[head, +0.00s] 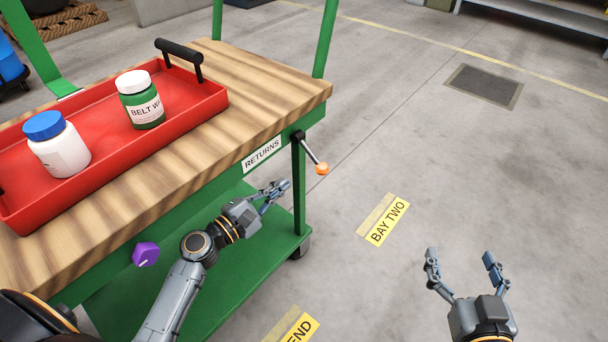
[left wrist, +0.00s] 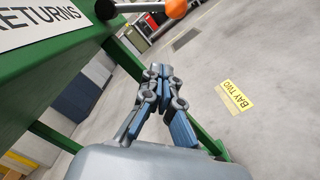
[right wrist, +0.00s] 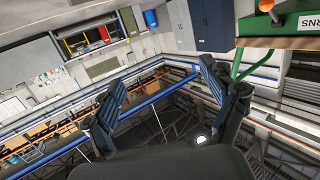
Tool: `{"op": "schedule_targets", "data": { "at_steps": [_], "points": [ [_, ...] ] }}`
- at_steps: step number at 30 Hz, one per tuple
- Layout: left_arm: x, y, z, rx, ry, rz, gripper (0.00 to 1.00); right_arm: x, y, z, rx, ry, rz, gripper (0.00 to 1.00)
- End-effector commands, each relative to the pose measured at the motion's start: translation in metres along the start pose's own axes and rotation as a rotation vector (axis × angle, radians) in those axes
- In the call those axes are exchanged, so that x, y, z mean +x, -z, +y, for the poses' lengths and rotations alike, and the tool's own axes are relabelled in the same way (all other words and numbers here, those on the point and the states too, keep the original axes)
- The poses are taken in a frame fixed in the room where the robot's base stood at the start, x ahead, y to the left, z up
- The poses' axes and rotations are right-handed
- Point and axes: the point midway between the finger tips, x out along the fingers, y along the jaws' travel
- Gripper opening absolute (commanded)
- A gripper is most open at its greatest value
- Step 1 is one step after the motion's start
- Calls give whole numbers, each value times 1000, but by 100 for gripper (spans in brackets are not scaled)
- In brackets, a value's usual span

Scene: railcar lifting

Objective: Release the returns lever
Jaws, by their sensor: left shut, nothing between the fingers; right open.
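The returns lever (head: 312,154) is a metal rod with an orange ball knob (head: 322,168), fixed at the corner of the green cart beside the RETURNS label (head: 262,153). It slants down and outward. In the left wrist view the orange knob (left wrist: 176,8) is at the top, beyond the fingers. My left gripper (head: 280,188) is shut and empty, below and left of the knob and apart from it. Its fingers also show in the left wrist view (left wrist: 163,85). My right gripper (head: 461,262) is open and empty over the floor at the lower right.
The cart's wooden top (head: 270,92) bears a red tray (head: 100,165) with a green jar (head: 140,100) and a white bottle (head: 62,150). A green lower shelf (head: 250,255) lies below. Floor right of the cart is clear.

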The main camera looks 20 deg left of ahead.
Motion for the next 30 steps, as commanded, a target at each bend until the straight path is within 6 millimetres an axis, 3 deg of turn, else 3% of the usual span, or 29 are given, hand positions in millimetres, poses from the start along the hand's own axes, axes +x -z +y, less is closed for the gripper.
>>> {"op": "schedule_targets", "data": {
  "at_steps": [6,12,18,30],
  "points": [
    [47,-2,2,2,0,-1,0,-1,-4,1,0,-2,-30,84],
    [49,-24,2,1,1,0,0,-15,-46,7,-2,-15,-266,84],
    [52,-35,1,0,0,1,0,-29,-71,11,-1,-24,-407,84],
    [53,-39,0,1,0,1,0,-35,-81,12,-1,-28,-465,84]
  ]
}}
